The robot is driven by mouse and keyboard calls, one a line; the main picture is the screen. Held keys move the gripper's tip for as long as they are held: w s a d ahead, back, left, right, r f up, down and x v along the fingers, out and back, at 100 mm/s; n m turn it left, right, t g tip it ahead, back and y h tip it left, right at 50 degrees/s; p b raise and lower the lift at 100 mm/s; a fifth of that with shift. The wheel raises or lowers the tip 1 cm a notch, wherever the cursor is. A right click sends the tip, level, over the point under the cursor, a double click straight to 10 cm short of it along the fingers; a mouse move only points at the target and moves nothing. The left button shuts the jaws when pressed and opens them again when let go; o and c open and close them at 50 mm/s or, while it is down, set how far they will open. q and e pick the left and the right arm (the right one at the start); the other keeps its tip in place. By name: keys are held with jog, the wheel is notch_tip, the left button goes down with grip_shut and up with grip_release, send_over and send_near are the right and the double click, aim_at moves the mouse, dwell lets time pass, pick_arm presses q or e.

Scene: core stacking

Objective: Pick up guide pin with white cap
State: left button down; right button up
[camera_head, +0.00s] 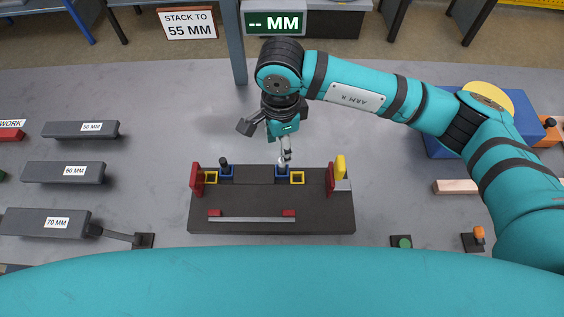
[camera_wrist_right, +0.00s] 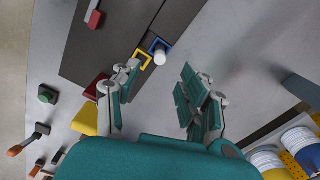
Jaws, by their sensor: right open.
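The guide pin's white cap (camera_wrist_right: 160,57) shows in the right wrist view, standing at a blue square bracket (camera_wrist_right: 158,46) on the dark fixture plate. In the head view this blue bracket (camera_head: 282,172) is at the plate's back edge, and the cap is hard to tell apart from the finger over it. My right gripper (camera_head: 284,150) points down just above this spot. In the right wrist view my right gripper (camera_wrist_right: 156,84) is open, its fingers wide apart with nothing between them. The cap lies ahead of the gap. My left gripper is not in view.
A black-capped pin (camera_head: 224,164) stands in another blue bracket. Red end posts (camera_head: 195,179) and a yellow upright piece (camera_head: 340,167) flank the plate (camera_head: 270,204). Labelled grey blocks (camera_head: 60,172) lie left. A wood bar (camera_head: 455,187) lies right. Clear table lies behind the plate.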

aim_at(282, 168)
notch_tip(282, 168, down, 3)
jog(key=shift+w+r, duration=0.1)
jog(key=shift+w, duration=0.05)
jog(key=shift+f+p, duration=0.7)
jog(key=shift+f, duration=0.15)
notch_tip(282, 168, down, 4)
jog(key=shift+d+r+p, duration=0.1)
jog(key=shift+r+p, duration=0.05)
jog(key=shift+p, duration=0.65)
jog(key=shift+f, duration=0.45)
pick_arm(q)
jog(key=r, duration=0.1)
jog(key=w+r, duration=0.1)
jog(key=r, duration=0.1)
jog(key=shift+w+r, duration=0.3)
pick_arm(e)
grip_shut()
